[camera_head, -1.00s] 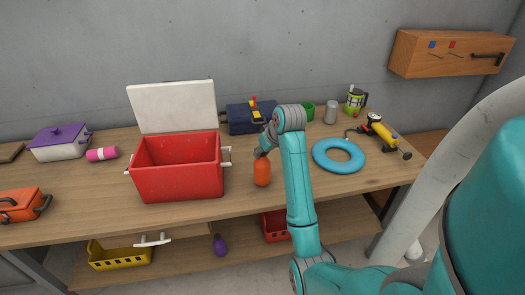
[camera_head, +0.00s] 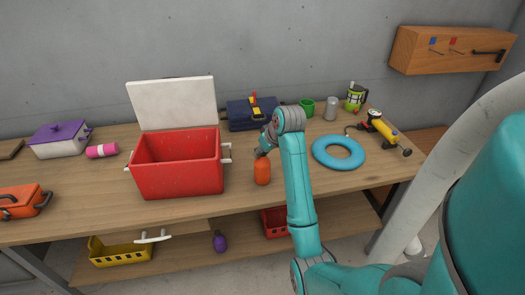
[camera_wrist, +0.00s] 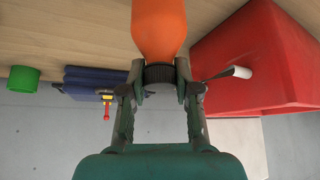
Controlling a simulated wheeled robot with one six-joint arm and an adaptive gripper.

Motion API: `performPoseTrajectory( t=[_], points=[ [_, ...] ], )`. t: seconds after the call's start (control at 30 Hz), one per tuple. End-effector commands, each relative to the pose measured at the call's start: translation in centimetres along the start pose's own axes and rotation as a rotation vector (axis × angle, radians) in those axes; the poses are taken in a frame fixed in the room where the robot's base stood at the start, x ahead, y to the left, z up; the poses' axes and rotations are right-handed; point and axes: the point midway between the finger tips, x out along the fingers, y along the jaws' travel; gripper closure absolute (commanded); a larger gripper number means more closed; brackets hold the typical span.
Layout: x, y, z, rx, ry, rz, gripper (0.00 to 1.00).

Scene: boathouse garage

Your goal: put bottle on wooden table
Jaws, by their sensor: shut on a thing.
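An orange bottle (camera_head: 262,172) with a dark cap is upright at the wooden table (camera_head: 95,187), between the red cooler and the blue ring. I cannot tell whether its base touches the tabletop. My gripper (camera_head: 261,152) is shut on the bottle at its dark cap, from above. In the wrist view, the two fingers of my gripper (camera_wrist: 160,75) press on both sides of the cap, and the orange body of the bottle (camera_wrist: 158,28) extends beyond them. The bottle's lower end is cut off in that view.
A red open cooler (camera_head: 178,178) stands just left of the bottle. A blue toolbox (camera_head: 250,116) and green cup (camera_head: 307,107) are behind. A blue ring (camera_head: 338,153) lies to the right. A lower shelf holds a yellow basket (camera_head: 120,254) and purple bottle (camera_head: 219,242). Bare tabletop lies in front of the bottle.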

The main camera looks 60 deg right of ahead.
Motion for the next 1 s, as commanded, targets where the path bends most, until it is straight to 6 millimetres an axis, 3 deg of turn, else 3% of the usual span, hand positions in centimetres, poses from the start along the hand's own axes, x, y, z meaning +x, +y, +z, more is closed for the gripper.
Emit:
performPoseTrajectory(
  t=[0.1, 0.13, 0.23, 0.73, 1.0],
  points=[
    [0.1, 0.0, 0.1, 0.000, 0.001, 0.000, 1.00],
    [0.1, 0.0, 0.1, 0.000, 0.001, 0.000, 0.62],
    [0.1, 0.0, 0.1, 0.000, 0.001, 0.000, 0.40],
    [-0.1, 0.0, -0.1, 0.000, 0.001, 0.000, 0.40],
    [-2.7, 0.0, -1.8, 0.000, 0.003, 0.001, 0.40]
  ],
)
